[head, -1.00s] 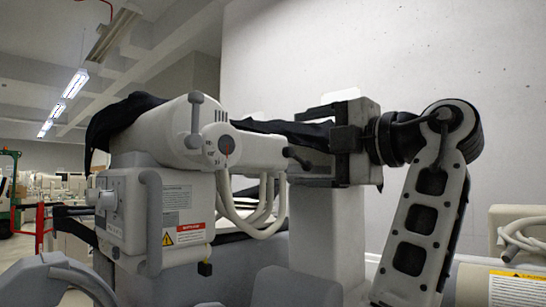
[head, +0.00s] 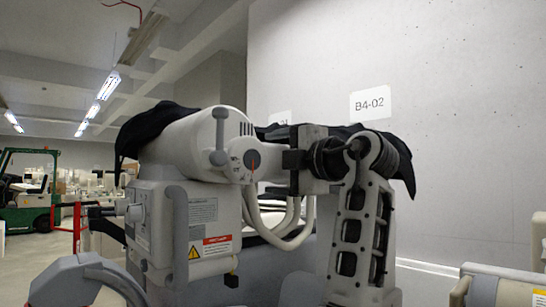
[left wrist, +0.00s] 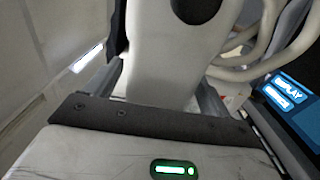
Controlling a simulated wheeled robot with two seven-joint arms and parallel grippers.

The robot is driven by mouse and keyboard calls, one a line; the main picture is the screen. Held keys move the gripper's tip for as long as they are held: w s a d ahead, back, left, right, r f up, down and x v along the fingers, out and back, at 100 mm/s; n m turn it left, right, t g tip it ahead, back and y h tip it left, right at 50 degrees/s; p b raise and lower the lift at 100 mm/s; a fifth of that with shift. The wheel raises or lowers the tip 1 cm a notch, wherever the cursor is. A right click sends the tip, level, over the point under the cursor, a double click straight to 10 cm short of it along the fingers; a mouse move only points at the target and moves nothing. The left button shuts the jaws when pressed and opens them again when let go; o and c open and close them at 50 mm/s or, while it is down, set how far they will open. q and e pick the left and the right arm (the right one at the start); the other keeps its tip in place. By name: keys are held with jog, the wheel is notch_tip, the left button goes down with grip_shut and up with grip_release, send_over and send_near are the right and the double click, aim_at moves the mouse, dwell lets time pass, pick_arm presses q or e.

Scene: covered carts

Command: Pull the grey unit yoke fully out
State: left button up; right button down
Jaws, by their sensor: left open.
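The grey unit (head: 190,235) stands left of centre in the head view, with a horizontal white cylinder on top. A round dial with a red line (head: 252,160) and an upright grey handle (head: 220,135) sit at its near end. I cannot tell for sure which part is the yoke. My left gripper (head: 296,160) is just right of the dial, its fingers partly hidden. In the left wrist view, my left gripper (left wrist: 163,68) is open, its fingers on either side of a white arm with a dark end (left wrist: 165,45). Contact is unclear. My right gripper is not in view.
Pale cables (head: 295,235) hang below the cylinder. A black cover (head: 150,130) drapes over the unit. A wall marked B4-02 (head: 370,104) stands behind. A green forklift (head: 28,200) and red rail (head: 78,225) are at left. Another pale unit (head: 505,285) is at lower right.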

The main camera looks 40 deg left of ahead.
pick_arm(q)
jog(key=shift+a, duration=0.6)
